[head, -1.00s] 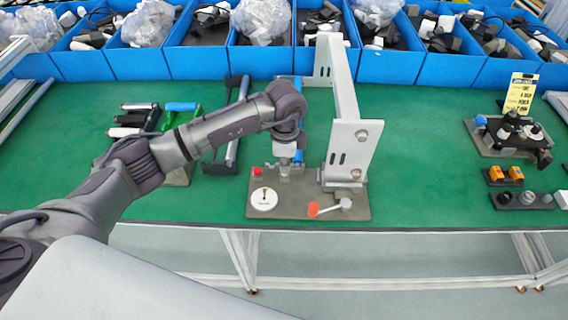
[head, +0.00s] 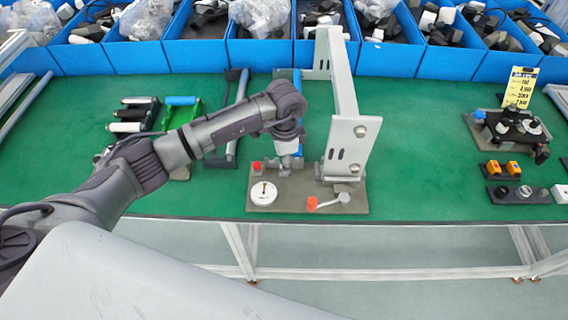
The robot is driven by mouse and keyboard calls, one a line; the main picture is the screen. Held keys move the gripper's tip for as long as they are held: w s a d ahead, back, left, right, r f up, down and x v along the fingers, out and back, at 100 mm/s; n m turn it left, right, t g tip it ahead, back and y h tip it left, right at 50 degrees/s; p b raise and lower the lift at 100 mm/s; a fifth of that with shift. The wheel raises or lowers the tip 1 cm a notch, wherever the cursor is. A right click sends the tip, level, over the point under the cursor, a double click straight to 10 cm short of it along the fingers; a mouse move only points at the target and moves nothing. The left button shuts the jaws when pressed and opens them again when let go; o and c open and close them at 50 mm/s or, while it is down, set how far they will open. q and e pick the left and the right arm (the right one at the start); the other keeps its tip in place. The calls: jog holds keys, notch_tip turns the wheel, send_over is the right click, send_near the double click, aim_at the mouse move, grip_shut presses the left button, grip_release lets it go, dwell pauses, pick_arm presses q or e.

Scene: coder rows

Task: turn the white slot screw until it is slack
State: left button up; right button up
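My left gripper (head: 287,164) points down over the grey base plate of a fixture (head: 307,203), just left of the fixture's white upright frame (head: 350,145). Its fingers are small and partly covered by my wrist, so I cannot tell whether they are open or shut. On the plate are a round white dial (head: 263,194), a red button (head: 257,166) and a lever with an orange knob (head: 312,204). My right gripper is not in view.
Blue bins (head: 390,59) with dark and white parts line the back. Handles in a rack (head: 140,113) lie to the left on the green mat. A black device (head: 515,130), a yellow label card (head: 521,87) and orange switches (head: 503,169) stand at the right.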

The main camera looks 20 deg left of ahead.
pick_arm(q)
jog(key=shift+s+r, duration=0.1)
jog(key=shift+r, duration=0.05)
jog(key=m+b, duration=0.2)
jog(key=m, duration=0.4)
jog(key=shift+a, duration=0.15)
jog(key=m+b, duration=0.1)
jog(key=m, duration=0.3)
jog(key=m+b, duration=0.2)
jog(key=m, duration=0.2)
jog(key=m+b, duration=0.3)
jog(key=m, duration=0.1)
jog(key=shift+f+m, duration=0.2)
jog(key=shift+m, duration=0.7)
jog(key=shift+r+m, duration=0.25)
jog(key=shift+m, duration=0.15)
jog(key=shift+b, duration=0.3)
